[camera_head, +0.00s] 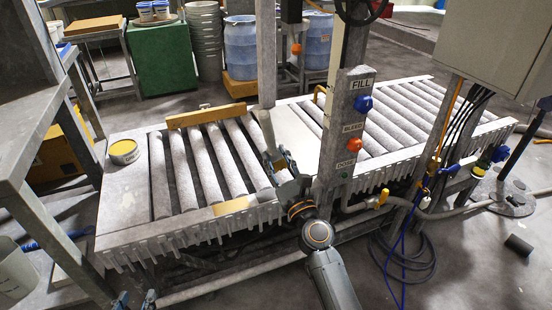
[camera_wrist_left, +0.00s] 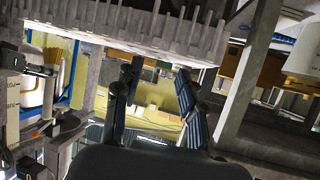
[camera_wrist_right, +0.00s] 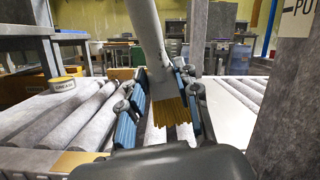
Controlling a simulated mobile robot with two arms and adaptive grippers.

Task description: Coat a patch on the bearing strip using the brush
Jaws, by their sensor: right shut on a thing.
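My right gripper (camera_head: 277,165) is shut on the brush (camera_head: 264,130), above the front part of the roller conveyor. In the right wrist view the brush's yellow-brown bristles (camera_wrist_right: 172,112) show between the fingers (camera_wrist_right: 160,105), with its grey handle rising upward. A tan patch (camera_head: 230,206) lies on the conveyor's front rail, left of the right gripper; it also shows in the right wrist view (camera_wrist_right: 72,161). I cannot tell whether this rail is the bearing strip. My left gripper (camera_head: 135,301) is low at the bottom edge; its fingers (camera_wrist_left: 160,100) are apart and empty.
A yellow-topped tin (camera_head: 124,151) stands at the conveyor's left end. A wooden bar (camera_head: 206,115) crosses the rollers' far end. A grey post (camera_head: 345,125) with buttons rises just right of the right gripper. A bench (camera_head: 30,150) stands at left.

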